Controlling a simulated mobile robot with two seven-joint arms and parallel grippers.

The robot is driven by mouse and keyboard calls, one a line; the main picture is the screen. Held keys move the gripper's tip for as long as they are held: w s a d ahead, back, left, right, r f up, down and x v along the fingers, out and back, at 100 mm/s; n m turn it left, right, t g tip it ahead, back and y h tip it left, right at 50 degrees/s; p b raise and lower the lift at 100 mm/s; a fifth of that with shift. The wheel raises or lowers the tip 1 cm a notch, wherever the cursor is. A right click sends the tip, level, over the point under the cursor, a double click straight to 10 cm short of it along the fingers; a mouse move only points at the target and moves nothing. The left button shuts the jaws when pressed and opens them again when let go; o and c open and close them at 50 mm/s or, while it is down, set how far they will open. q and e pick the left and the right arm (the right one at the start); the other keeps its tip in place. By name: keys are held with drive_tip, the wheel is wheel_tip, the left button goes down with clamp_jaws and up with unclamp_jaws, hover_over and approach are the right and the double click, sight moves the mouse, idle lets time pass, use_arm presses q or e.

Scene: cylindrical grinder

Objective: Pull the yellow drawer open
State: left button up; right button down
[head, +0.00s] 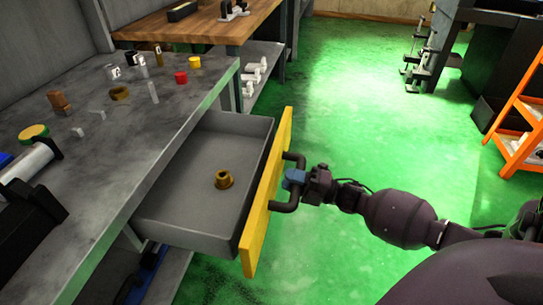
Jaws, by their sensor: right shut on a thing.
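The yellow drawer is pulled out from under the grey workbench. Its yellow front (259,215) faces right, and its grey tray (170,220) is exposed. A brass flanged bushing (224,179) sits inside on the tray floor. A dark bar handle (291,207) stands off the yellow front. My right gripper (295,179) is shut on the middle of this handle, its arm coming in from the right. The blue fingertips show at the bar. My left gripper is not in view.
The grey workbench (110,165) holds several small cylinders, caps and blocks. A wooden-topped bench (190,24) stands behind it. Green floor (350,110) is clear to the right of the drawer. An orange rack (520,140) and a dark machine stand at the far right.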

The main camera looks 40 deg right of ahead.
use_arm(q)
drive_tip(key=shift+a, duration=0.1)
use_arm(e)
drive_tip(key=shift+r+v, duration=0.15)
drive_tip(key=shift+v, duration=0.55)
drive_tip(key=shift+r+v, duration=0.15)
drive_tip(key=shift+v, duration=0.6)
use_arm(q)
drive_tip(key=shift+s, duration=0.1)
use_arm(e)
drive_tip(key=c, duration=0.9)
unclamp_jaws()
use_arm(q)
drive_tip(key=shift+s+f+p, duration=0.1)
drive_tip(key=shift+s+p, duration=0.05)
drive_tip(key=shift+p, duration=0.25)
use_arm(e)
drive_tip(key=v, duration=1)
drive_tip(key=shift+s+d+f, duration=0.1)
drive_tip(key=shift+s+d, duration=0.15)
drive_tip(key=shift+s, duration=0.05)
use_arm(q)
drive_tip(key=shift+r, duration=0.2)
